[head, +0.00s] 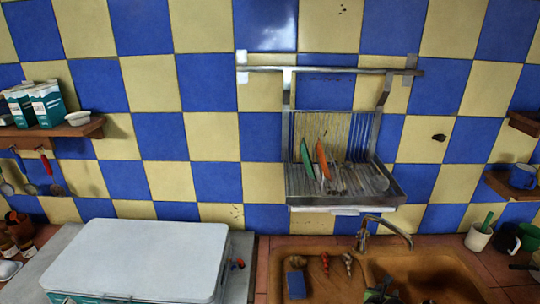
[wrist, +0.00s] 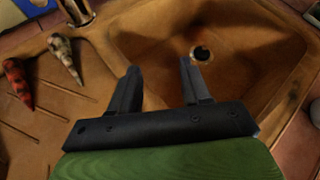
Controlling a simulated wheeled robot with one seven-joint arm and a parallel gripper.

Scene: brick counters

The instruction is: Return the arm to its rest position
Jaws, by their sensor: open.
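My gripper (wrist: 160,66) is open, with its two dark fingers apart and nothing between them in the wrist view. It is above the brown sink (wrist: 240,75), whose drain hole (wrist: 201,53) shows just beyond the right fingertip. In the head view, a dark and green part at the bottom edge, over the sink (head: 425,270), looks like my gripper (head: 380,292). The rest of my arm is out of the head view.
A faucet (head: 388,228) rises behind the sink. Two shells, one red (wrist: 17,82) and one pale (wrist: 64,58), lie on the drainboard beside a blue sponge (head: 296,284). A dish rack (head: 340,180) hangs above. A white-lidded box (head: 140,258) stands left.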

